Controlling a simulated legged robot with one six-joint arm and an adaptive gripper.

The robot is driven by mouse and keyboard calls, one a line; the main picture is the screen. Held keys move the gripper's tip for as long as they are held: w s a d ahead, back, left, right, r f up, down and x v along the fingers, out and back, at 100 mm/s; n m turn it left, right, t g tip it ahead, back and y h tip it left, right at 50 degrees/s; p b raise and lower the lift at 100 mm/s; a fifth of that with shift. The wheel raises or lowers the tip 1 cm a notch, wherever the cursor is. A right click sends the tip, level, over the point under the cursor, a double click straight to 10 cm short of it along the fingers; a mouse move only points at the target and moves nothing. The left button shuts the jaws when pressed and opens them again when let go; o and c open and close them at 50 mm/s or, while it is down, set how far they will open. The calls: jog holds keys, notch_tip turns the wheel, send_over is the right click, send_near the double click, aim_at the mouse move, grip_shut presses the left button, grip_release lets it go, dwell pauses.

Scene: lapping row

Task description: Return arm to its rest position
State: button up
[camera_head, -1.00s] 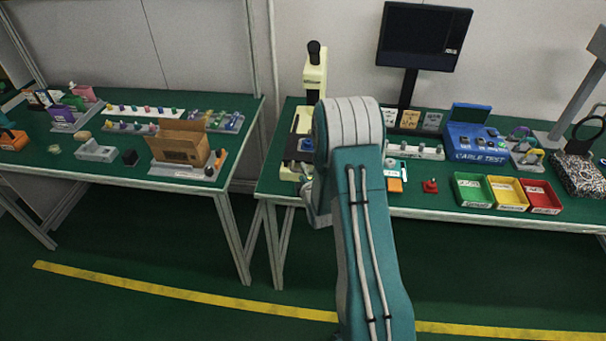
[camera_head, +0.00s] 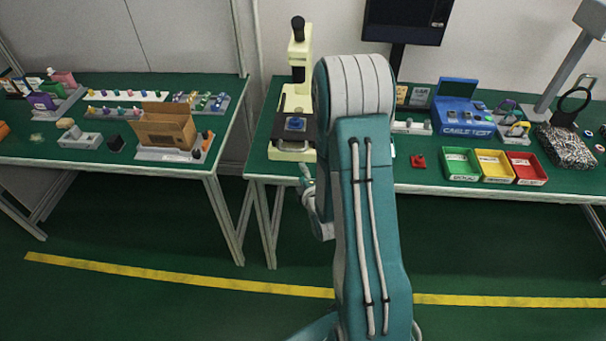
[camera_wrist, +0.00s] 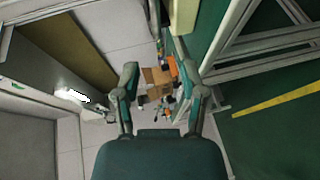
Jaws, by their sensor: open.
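My arm (camera_head: 368,200), teal with a pale ribbed elbow, stands upright in the head view, in front of the right-hand bench. A pale part of its far end shows left of the upper link, below the bench's front edge; the fingers cannot be made out clearly there. In the wrist view my gripper (camera_wrist: 160,82) has its two fingers wide apart, with nothing held between them.
A cardboard box (camera_head: 165,130) stands on the left bench. Floor in front is open.

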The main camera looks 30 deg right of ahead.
dwell(0.3)
jog(key=s+a+r+m+g+y, duration=0.1)
jog(key=a+r+m+g, duration=0.2)
jog(key=r, duration=0.4)
jog(key=s+a+r+m+g, duration=0.2)
jog(key=a+r+m, duration=0.2)
jog(key=r, duration=0.4)
jog(key=s+a+r+m+g+y, duration=0.1)
jog(key=s+a+r+m+g, duration=0.1)
jog(key=s, duration=0.8)
jog(key=s+a+r+m+g+y, duration=0.1)
jog(key=s+a+r+m, duration=0.4)
jog(key=s, duration=0.5)
notch_tip(320, 180, up, 2)
jog(key=shift+a+r+m+g, duration=0.1)
jog(key=shift+a+m+g, duration=0.25)
jog(key=shift+g, duration=0.55)
